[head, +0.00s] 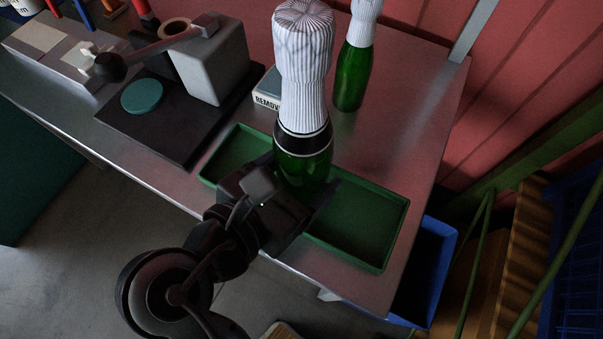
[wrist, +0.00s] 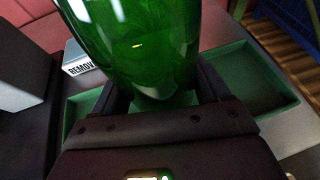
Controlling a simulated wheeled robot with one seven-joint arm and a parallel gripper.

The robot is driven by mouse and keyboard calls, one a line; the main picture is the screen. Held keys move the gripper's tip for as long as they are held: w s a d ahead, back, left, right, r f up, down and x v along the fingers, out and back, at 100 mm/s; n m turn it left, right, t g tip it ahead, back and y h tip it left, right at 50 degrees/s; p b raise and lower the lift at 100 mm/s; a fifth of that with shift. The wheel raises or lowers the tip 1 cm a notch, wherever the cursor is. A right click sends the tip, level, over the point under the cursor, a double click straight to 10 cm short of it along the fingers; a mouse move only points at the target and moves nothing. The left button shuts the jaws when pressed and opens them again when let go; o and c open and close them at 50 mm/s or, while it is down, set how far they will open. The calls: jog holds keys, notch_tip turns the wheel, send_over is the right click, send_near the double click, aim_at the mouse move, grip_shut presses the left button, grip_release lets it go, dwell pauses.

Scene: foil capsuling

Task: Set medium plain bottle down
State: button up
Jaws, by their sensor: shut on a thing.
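A green bottle (head: 302,143) with a white pleated foil hood and a dark neck band is upright in my gripper (head: 290,190). My gripper is shut around the bottle's green body. In the wrist view the green glass (wrist: 140,45) fills the space between the fingers. The bottle is over the green tray (head: 392,238); the tray also shows on both sides in the wrist view (wrist: 262,88). The bottle's base is hidden by my gripper in the head view, so I cannot tell whether it touches the tray.
A second green bottle with a white hood (head: 352,75) stands behind on the metal table (head: 400,125). A box marked REMOV (head: 268,90) is behind the tray. A lever press (head: 205,65) on a dark base stands left. A blue bin (head: 432,265) is below the table's right edge.

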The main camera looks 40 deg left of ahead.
jog(key=shift+f, duration=0.8)
jog(key=shift+f, duration=0.1)
jog(key=o, duration=1.8)
jog(key=shift+f, duration=0.1)
jog(key=shift+c, duration=0.2)
jog(key=shift+s, duration=0.1)
jog(key=v, duration=1.2)
jog(key=shift+r, duration=0.2)
jog(key=shift+d, duration=0.1)
